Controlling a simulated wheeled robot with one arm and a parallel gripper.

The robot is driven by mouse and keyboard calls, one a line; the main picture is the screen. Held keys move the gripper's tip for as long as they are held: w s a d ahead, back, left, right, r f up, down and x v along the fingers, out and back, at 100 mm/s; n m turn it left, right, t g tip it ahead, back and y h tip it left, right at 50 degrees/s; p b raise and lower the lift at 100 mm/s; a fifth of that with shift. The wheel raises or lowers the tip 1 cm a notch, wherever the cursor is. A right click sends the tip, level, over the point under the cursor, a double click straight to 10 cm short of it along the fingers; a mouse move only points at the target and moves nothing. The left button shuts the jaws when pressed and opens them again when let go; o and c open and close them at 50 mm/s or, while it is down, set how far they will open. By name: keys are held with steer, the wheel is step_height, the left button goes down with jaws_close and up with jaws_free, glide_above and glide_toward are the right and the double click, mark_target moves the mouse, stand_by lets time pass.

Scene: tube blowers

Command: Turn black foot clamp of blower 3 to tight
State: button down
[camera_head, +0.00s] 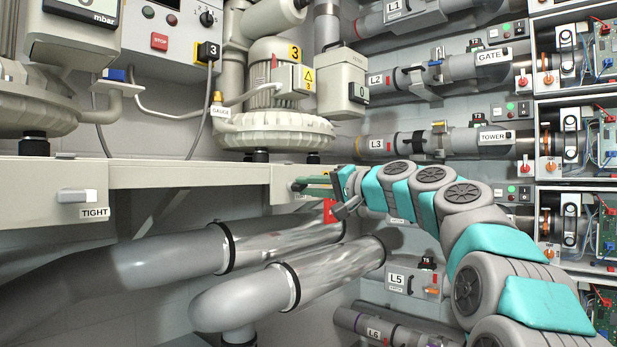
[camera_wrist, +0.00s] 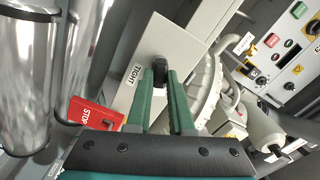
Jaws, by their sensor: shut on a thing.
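Blower 3 (camera_head: 275,130) is a cream ribbed blower on the beam, with a yellow "3" label; part of its housing shows in the wrist view (camera_wrist: 206,88). My gripper (camera_head: 303,185) has green fingers and reaches the beam front below blower 3. In the wrist view my gripper (camera_wrist: 165,76) is shut on the black foot clamp (camera_wrist: 160,66), a small dark handle on the beam's cream face. A "TIGHT" label (camera_wrist: 134,75) is on the left of that face.
A red stop box (camera_wrist: 95,113) is close beside my fingers. A light-coloured clamp (camera_head: 77,196) with its own "TIGHT" label is on the beam (camera_head: 185,174) at left. Large metal pipes (camera_head: 275,247) run below; pipes and electrical panels are at right.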

steer(key=m, duration=0.4)
steer(key=shift+f+m, duration=0.1)
steer(key=shift+m, duration=0.2)
steer(key=shift+d, duration=0.1)
stand_by(0.4)
steer(key=c, duration=0.8)
jaws_free()
steer(key=v, duration=0.7)
steer(key=shift+s+d+b, duration=0.2)
steer(key=shift+d+b, duration=0.1)
steer(key=shift+b, duration=0.05)
